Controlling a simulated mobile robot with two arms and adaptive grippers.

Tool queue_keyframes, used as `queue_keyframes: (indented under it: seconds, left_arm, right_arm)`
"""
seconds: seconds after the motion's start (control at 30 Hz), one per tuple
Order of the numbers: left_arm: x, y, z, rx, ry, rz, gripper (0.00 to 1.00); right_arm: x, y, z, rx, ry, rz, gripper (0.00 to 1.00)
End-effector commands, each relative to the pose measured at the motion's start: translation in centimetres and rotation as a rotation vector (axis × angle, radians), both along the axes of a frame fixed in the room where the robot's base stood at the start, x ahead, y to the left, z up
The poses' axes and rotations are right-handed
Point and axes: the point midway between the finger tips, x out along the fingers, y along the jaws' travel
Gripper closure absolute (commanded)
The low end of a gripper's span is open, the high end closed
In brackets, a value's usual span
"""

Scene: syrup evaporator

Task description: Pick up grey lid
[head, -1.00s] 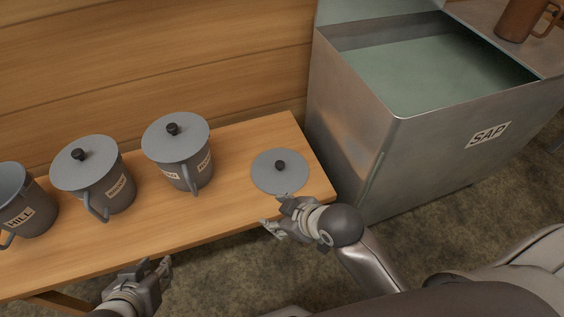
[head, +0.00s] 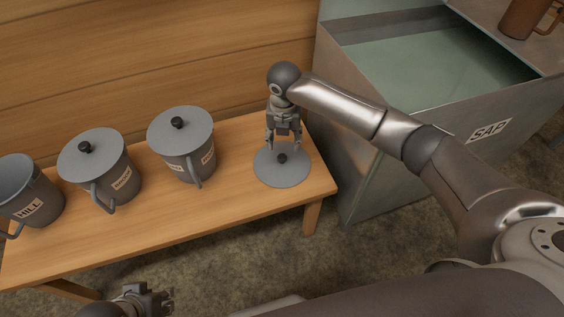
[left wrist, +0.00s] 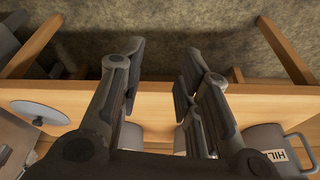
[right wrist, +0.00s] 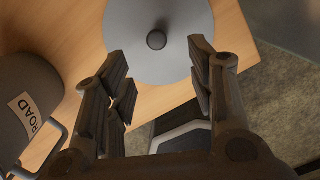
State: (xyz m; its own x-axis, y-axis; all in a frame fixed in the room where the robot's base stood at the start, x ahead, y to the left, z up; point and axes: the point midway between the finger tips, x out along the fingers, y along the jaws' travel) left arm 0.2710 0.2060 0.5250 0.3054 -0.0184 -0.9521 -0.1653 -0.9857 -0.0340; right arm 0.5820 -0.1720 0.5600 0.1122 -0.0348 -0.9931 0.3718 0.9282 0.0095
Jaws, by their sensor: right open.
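The grey lid (head: 282,172) lies flat at the right end of the wooden bench, a round disc with a black knob in its middle. It also shows in the right wrist view (right wrist: 160,60) and at the left of the left wrist view (left wrist: 38,112). My right gripper (head: 284,147) is open above the lid, its fingers pointing down on the far side of the knob. In the right wrist view the knob lies beyond the open fingertips (right wrist: 154,50). My left gripper (head: 160,297) is low in front of the bench. Its fingers are apart and empty in the left wrist view (left wrist: 158,58).
Two lidded grey mugs (head: 182,150) (head: 100,175) and a HILL mug (head: 32,195) stand left on the bench (head: 230,190). A metal SAP tank (head: 380,180) stands close right of the bench. A brown mug (head: 522,18) is at top right.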

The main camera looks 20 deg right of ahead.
Motion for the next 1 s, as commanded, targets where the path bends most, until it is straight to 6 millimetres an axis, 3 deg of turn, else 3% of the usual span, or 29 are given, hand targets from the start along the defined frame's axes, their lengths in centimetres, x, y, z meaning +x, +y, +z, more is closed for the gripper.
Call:
queue_keyframes:
  seconds: [0.1,0.27,0.5,0.77,1.0]
  left_arm:
    - [0.5,-0.1,-0.1,-0.004,-0.02,-0.002,0.69]
    - [2.9,-0.8,-0.1,-0.026,-0.127,-0.011,0.69]
    - [6.6,-2.0,1.4,-0.064,-0.305,-0.025,0.69]
    - [8.0,-2.5,2.2,-0.079,-0.379,-0.031,0.69]
    - [11.2,-3.6,4.3,-0.118,-0.563,-0.044,0.69]
  right_arm:
    - [0.5,-0.6,-0.1,-0.011,0.003,0.022,0.49]
    - [0.7,-0.6,-2.6,-0.012,0.005,0.025,0.49]
    - [1.0,-0.6,-4.7,-0.01,0.003,0.023,0.49]
    - [1.1,-0.6,-5.5,-0.01,0.002,0.023,0.49]
    - [1.1,-0.1,-7.3,-0.01,0.001,0.023,0.49]
